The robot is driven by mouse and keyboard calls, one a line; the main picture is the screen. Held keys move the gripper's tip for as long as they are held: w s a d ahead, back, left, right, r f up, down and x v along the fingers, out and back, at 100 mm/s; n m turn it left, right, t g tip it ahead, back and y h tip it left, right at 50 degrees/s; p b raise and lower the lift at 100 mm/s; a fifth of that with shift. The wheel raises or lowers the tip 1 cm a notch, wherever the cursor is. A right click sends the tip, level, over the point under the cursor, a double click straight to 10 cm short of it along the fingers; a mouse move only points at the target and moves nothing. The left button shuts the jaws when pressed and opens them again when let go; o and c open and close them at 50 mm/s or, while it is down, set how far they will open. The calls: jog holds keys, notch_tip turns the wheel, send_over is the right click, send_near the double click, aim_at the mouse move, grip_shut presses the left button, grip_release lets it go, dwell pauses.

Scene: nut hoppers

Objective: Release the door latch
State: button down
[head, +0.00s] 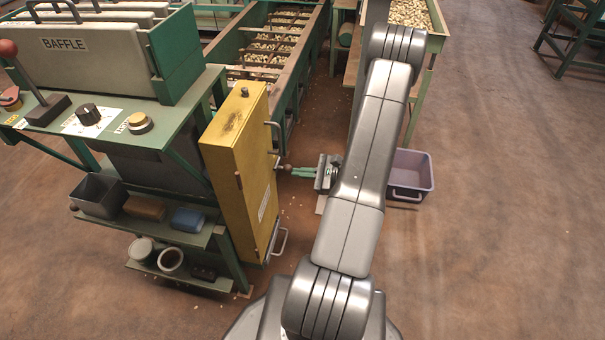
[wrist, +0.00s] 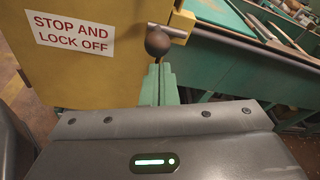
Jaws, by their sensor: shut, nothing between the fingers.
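The yellow door (head: 238,150) faces right on the side of the green machine, upright. Its latch is a short metal bar with a dark round knob (head: 288,168) sticking out of the door's right side. In the wrist view the knob (wrist: 158,42) stands just beyond my fingertips, with the pale bar (wrist: 175,31) behind it. My gripper (head: 294,171) has green fingers, shut with nothing between them, pointing at the knob. The fingers (wrist: 159,82) overlap the knob's lower edge in the wrist view; I cannot tell whether they touch it. The door looks closed.
A sign (wrist: 75,32) reading "STOP AND LOCK OFF" is on the door. Metal handles (head: 277,242) project from it. A shelf (head: 150,225) with bins stands to the left. A purple crate (head: 410,175) lies on the floor to the right, with open floor beyond.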

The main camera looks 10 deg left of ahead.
aim_at(291, 167)
jog(key=shift+s+r+m+g+p, duration=0.2)
jog(key=shift+r+m+g+p, duration=0.2)
jog(key=shift+m+p, duration=0.75)
notch_tip(291, 167, up, 2)
jog(key=m+g+p, duration=0.1)
jog(key=m+p, duration=0.1)
jog(key=m, duration=0.1)
jog(key=m+g+p, duration=0.2)
jog(key=m+p, duration=0.1)
jog(key=m, duration=0.1)
jog(key=shift+r+m+y, duration=0.15)
jog(key=shift+m+y, duration=0.1)
jog(key=shift+y, duration=0.05)
jog(key=m, duration=0.1)
jog(key=m+p, duration=0.1)
jog(key=shift+w+r+m+g+y, duration=0.25)
jog(key=shift+m+g+y, duration=0.05)
jog(key=shift+g, duration=0.1)
jog(key=shift+w+r, duration=0.25)
jog(key=shift+w, duration=0.05)
dwell(0.4)
dwell(0.3)
